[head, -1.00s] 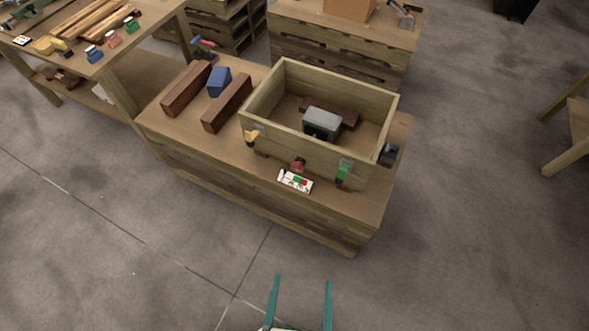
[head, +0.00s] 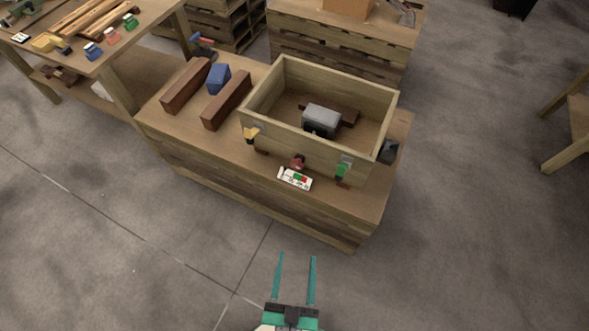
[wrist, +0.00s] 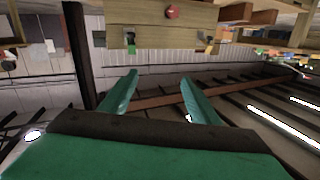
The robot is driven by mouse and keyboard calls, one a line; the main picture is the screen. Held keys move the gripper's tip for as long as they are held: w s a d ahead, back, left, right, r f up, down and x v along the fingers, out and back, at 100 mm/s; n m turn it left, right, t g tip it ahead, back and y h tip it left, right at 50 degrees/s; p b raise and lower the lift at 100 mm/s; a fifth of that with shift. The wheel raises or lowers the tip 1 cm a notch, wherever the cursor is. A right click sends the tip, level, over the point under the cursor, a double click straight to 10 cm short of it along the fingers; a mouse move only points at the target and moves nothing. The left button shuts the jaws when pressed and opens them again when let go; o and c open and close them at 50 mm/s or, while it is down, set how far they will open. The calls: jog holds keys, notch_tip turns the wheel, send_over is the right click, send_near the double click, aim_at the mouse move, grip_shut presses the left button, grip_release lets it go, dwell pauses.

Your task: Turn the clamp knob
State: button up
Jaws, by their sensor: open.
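A wooden box (head: 270,131) without a lid stands on a wooden bench. On its front wall are a red knob (head: 298,161), a yellow clamp-like part (head: 250,134) to its left and a green one (head: 342,171) to its right. I cannot tell which is the clamp knob.
A white card (head: 295,179) with coloured marks lies before the box. A grey and black device (head: 320,119) is inside. Two brown blocks (head: 227,101) and a blue block (head: 218,79) lie left of the box. Floor (head: 150,250) before the bench is clear.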

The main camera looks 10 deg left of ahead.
jog(key=w+a+f+m+t+h, duration=0.1)
jog(key=w+a+f+m, duration=0.1)
jog(key=w+f, duration=0.4)
jog(key=w+a+f+m+t+h, duration=0.1)
jog(key=w+a+f+m, duration=0.15)
jog(key=w, duration=0.55)
jog(key=m+g+h, duration=0.2)
jog(key=h, duration=0.2)
send_near(295, 167)
jog(key=shift+n, duration=0.25)
jog(key=x, duration=0.9)
jog(key=shift+d+r, duration=0.1)
jog(key=shift+c, duration=0.3)
jog(key=c, duration=1)
